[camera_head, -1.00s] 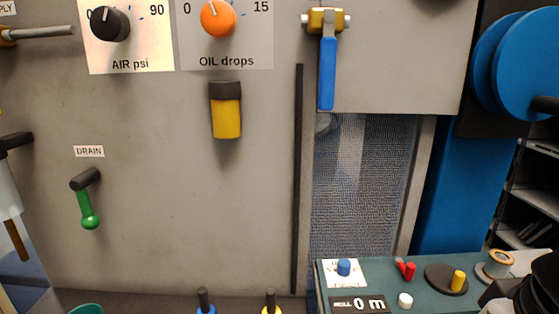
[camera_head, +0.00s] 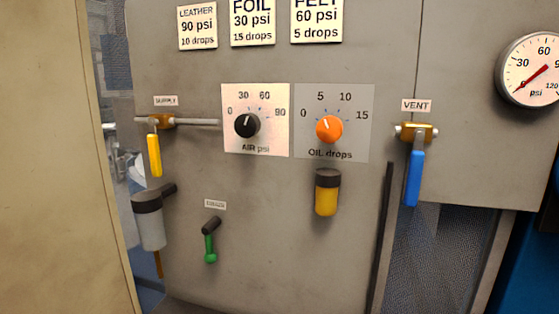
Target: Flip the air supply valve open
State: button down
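The air supply valve is a brass body (camera_head: 162,122) on a horizontal grey pipe at the left of the grey panel, under a small label reading SUPPLY (camera_head: 166,101). Its yellow lever (camera_head: 154,155) hangs down, crosswise to the pipe. The pressure gauge (camera_head: 540,72) at the right has a red needle whose exact reading I cannot tell. My gripper is not in view.
The panel carries a black AIR psi knob (camera_head: 247,125), an orange OIL drops knob (camera_head: 329,128), a green drain lever (camera_head: 210,247) and a blue vent lever (camera_head: 414,178). A filter bowl (camera_head: 150,222) hangs below the supply valve. A beige wall (camera_head: 60,160) stands close at left.

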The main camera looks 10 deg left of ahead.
aim_at(152, 139)
jog(key=u, duration=1.25)
